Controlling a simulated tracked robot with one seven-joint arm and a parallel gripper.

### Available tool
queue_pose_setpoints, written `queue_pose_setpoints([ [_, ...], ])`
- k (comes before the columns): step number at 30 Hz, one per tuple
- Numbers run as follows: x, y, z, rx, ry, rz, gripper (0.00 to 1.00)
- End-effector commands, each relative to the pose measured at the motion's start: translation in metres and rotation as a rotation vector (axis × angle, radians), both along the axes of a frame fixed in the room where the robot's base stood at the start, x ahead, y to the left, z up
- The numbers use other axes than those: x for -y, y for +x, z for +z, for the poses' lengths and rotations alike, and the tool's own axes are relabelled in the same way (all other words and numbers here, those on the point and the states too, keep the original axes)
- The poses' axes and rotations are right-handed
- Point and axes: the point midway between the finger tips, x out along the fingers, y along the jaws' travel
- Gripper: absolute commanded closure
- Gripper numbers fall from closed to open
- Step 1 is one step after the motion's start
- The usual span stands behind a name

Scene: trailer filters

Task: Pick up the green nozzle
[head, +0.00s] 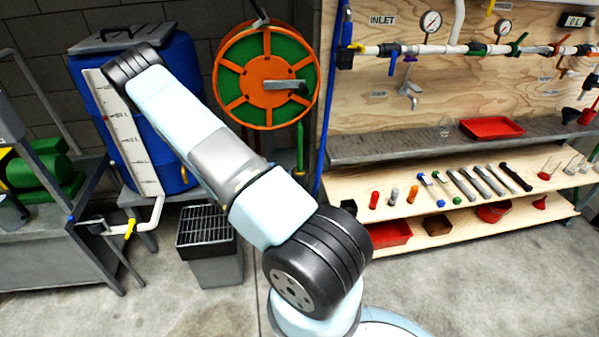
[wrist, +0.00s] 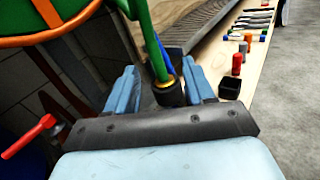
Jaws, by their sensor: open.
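The green nozzle (wrist: 152,45) is a slim green wand with a yellowish ring and a black end (wrist: 169,93). In the wrist view it slants down between the two blue-grey fingers of my gripper (wrist: 161,72). The fingers are open, one on each side, with gaps visible; the black end is close to the gripper's dark body, and I cannot tell if they touch. In the head view the green nozzle (head: 300,148) hangs upright below the right side of the hose reel. My gripper is not visible in the head view.
The orange and green hose reel (head: 268,80) hangs on the block wall. A blue tank (head: 180,85) is left of it, and a grated grey bin (head: 208,262) below. A wooden shelf (head: 350,190) with tools and a black cup (wrist: 230,87) is to the right.

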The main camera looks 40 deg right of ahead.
Motion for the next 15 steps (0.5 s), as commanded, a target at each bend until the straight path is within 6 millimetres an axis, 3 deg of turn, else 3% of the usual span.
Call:
queue_pose_setpoints([
  [3, 0.003, 0.0, -0.023, -0.058, -0.018, 0.06, 0.47],
  [6, 0.004, 0.0, -0.035, -0.085, -0.028, 0.092, 0.47],
  [11, 0.009, 0.002, -0.041, -0.1, -0.033, 0.113, 0.47],
  [15, 0.028, 0.006, -0.042, -0.101, -0.033, 0.112, 0.47],
])
